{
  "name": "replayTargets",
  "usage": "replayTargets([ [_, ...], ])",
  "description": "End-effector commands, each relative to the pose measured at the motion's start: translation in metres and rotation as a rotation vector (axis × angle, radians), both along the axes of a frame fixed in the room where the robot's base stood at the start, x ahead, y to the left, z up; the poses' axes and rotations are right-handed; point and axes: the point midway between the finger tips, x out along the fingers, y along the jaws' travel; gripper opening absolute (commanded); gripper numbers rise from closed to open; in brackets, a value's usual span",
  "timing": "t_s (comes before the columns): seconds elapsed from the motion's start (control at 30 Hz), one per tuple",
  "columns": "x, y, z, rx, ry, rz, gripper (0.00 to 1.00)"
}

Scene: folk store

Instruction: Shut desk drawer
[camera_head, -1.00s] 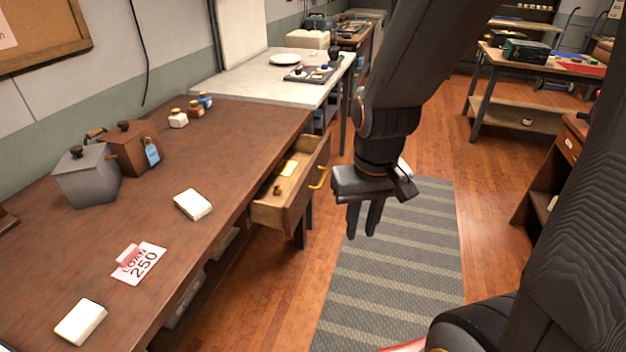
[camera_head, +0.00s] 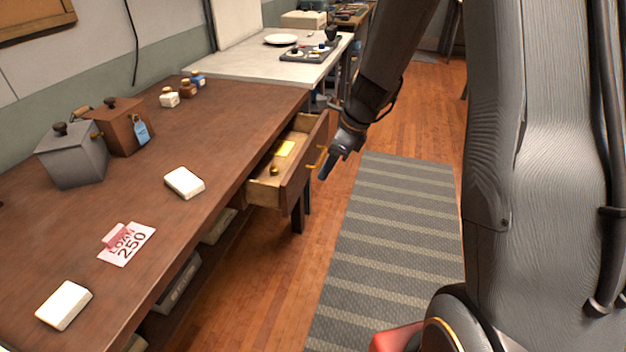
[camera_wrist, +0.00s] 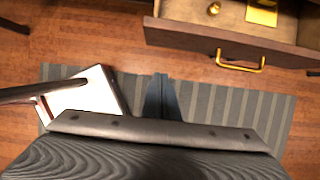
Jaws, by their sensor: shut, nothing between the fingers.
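The desk drawer (camera_head: 300,181) stands pulled open from the long brown desk (camera_head: 222,120), and its front faces right. It has a brass handle (camera_head: 316,163) and holds a yellow item (camera_head: 285,149) and a small brass object (camera_head: 274,170). In the wrist view the drawer front (camera_wrist: 210,36) and its handle (camera_wrist: 240,62) are at the top right. My gripper (camera_head: 325,172) is shut and empty, pointing down and left, just right of the drawer front.
A striped grey rug (camera_head: 385,250) lies on the wooden floor right of the desk. The desk top holds a grey canister (camera_head: 75,158), a brown canister (camera_head: 118,130), white blocks (camera_head: 184,182) and a loan card (camera_head: 127,243). A white table (camera_head: 262,68) stands behind.

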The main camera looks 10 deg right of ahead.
Motion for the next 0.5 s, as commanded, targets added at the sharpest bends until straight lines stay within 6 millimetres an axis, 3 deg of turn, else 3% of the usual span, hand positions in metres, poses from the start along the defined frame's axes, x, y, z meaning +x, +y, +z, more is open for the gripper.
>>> replayTargets([
  [0.5, 0.016, 0.031, -0.089, -0.003, 0.002, 0.007, 0.0],
])
